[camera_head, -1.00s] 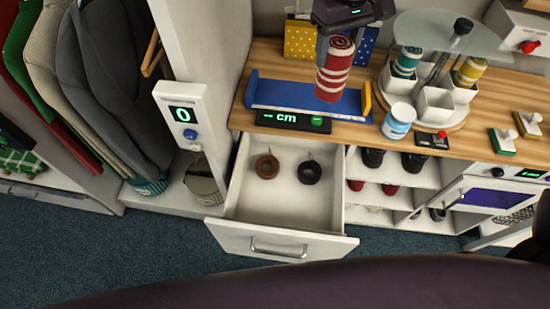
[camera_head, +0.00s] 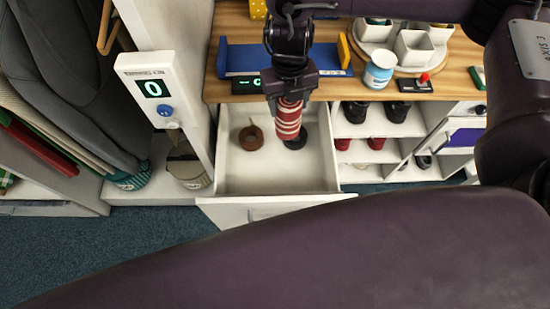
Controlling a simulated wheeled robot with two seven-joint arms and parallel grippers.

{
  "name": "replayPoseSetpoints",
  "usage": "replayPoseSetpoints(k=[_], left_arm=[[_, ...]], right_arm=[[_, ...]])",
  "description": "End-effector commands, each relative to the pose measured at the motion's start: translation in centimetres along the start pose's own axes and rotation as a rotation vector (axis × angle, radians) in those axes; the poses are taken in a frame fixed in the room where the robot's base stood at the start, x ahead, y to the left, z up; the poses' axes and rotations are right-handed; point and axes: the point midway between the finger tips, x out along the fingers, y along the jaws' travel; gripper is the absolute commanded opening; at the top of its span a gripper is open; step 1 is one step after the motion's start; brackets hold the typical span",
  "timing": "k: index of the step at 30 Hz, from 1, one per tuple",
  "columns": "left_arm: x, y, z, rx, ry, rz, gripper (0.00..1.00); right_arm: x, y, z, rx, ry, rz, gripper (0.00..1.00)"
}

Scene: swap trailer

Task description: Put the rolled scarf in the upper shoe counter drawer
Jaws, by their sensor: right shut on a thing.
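The rolled scarf (camera_head: 288,122), red with white stripes, hangs upright from my right gripper (camera_head: 290,98), which is shut on its upper end. The scarf is over the open upper drawer (camera_head: 230,175) of the shoe counter, in front of the counter edge. Its lower end overlaps the dark ring in the picture; I cannot tell how far above the drawer floor it is. The drawer is pulled out and its front panel is partly hidden by my own dark body part. My left gripper is not in view.
A blue measuring tray (camera_head: 240,58) and a white-and-blue jar (camera_head: 378,72) stand on the wooden counter (camera_head: 220,90). A white post with a display (camera_head: 153,89) rises left of the drawer.

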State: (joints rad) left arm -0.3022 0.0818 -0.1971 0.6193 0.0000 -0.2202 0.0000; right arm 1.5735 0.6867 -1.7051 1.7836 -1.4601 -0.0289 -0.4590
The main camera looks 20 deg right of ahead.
Motion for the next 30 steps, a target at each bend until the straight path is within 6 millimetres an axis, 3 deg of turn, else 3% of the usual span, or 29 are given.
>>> replayPoseSetpoints(k=[3, 8, 22, 27, 30], left_arm=[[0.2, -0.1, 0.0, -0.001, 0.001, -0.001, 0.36], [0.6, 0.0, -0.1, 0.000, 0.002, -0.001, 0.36], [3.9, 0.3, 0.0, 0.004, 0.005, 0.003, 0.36], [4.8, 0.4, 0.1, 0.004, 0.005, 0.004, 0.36], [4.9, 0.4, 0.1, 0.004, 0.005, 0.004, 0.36]], right_arm=[[0.9, 0.1, -0.4, -0.137, -0.005, 0.003, 0.19], [2.3, 0.2, -0.7, -0.206, -0.006, 0.004, 0.19], [14.7, 0.5, -0.7, -0.204, -0.003, 0.005, 0.19], [17.1, 0.5, -0.6, -0.206, -0.007, 0.004, 0.19], [17.5, 0.5, -0.5, -0.206, -0.009, 0.004, 0.19]])
